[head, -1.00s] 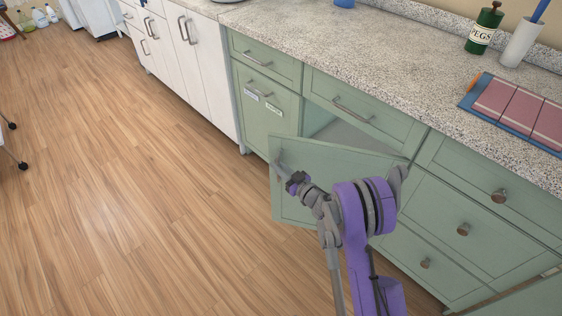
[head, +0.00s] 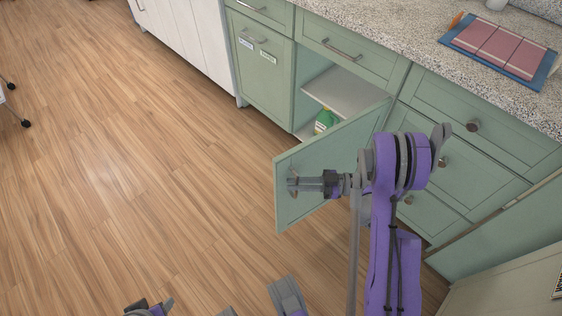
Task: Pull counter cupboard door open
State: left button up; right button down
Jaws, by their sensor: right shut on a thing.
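The green cupboard door (head: 335,152) under the counter stands swung well out, hinged on its right side. The cupboard interior (head: 345,92) shows a pale shelf, with a green bottle (head: 325,121) below it. My right gripper (head: 293,184) is at the door's free left edge area, shut on the door's handle (head: 292,177); the fingers partly hide the handle. My purple and grey right arm covers the lower right part of the door. At the bottom edge of the view are grey and purple parts of my own body; I cannot make out the left gripper's fingers there.
Drawers with round knobs (head: 472,126) are right of the cupboard, and a closed green front with labels (head: 259,70) is left. Another green panel (head: 500,235) stands out at the lower right. The wooden floor (head: 130,150) on the left is clear.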

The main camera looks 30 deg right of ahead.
jog(key=s+d+n+g, duration=0.1)
jog(key=s+d, duration=0.1)
jog(key=s, duration=0.7)
jog(key=shift+d+y, duration=0.25)
jog(key=shift+y, duration=0.15)
jog(key=shift+r, duration=0.1)
jog(key=c, duration=1.2)
grip_release()
jog(key=shift+o, duration=0.2)
